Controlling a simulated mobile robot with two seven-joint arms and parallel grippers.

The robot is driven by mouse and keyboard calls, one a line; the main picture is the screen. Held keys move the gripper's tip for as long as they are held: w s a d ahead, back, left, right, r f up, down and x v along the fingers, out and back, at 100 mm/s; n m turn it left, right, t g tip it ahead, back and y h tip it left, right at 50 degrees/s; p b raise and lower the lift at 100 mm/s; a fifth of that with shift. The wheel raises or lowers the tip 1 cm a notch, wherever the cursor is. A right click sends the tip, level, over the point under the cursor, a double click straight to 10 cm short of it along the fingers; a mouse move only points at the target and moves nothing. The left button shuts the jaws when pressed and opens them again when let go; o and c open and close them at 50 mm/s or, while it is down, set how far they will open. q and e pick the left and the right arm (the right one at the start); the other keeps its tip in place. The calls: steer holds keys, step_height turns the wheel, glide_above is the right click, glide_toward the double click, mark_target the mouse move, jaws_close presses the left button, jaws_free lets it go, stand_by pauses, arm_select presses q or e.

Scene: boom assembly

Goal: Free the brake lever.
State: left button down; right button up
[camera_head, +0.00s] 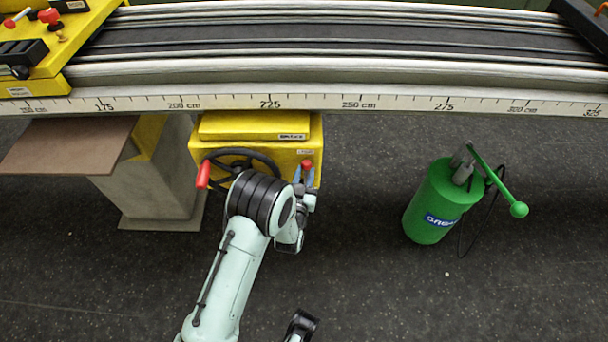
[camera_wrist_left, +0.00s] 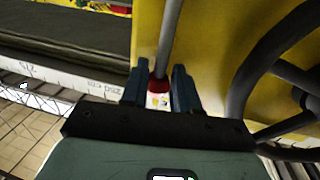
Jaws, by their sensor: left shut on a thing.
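The brake lever shows in the head view as a red knob (camera_head: 307,164) at the front right of the yellow brake housing (camera_head: 255,153). In the left wrist view its grey rod (camera_wrist_left: 168,40) runs down to the red end between my fingers. My left gripper (camera_head: 304,177) is at the knob, and its two blue-grey fingers (camera_wrist_left: 159,88) stand on either side of it, shut on the lever. My arm partly hides the housing's lower front.
A black handwheel (camera_head: 238,160) with a red handle (camera_head: 203,174) is just left of the lever. A long bench with a centimetre scale (camera_head: 350,103) runs above. A brown board (camera_head: 70,146) juts out at left. A green pump (camera_head: 440,205) stands at right on open floor.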

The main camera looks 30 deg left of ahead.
arm_select(q)
steer(key=shift+w+d+m, duration=0.4)
steer(key=shift+d+m, duration=0.3)
steer(key=shift+w+d+f+m+g+p, duration=0.15)
steer(key=shift+w+d+m+g+p, duration=0.25)
steer(key=shift+d+m, duration=0.35)
steer(key=w+d+f+m+g, duration=0.1)
steer(key=w+d+f+m, duration=0.2)
steer(key=d+f+m, duration=0.2)
steer(key=shift+w+d+f+m+g+y+p, duration=0.2)
steer(key=shift+w+d+m+g+y+p, duration=0.15)
steer(key=shift+m, duration=1.4)
arm_select(e)
steer(key=shift+s+a+r, duration=0.25)
steer(key=shift+a+r, duration=0.05)
steer(key=shift+r, duration=0.15)
steer(key=shift+s+a+r, duration=0.25)
steer(key=shift+r, duration=0.2)
arm_select(q)
steer(key=shift+s, duration=0.15)
steer(key=c, duration=0.9)
jaws_free()
steer(key=shift+o, duration=0.2)
steer(key=shift+a, duration=0.1)
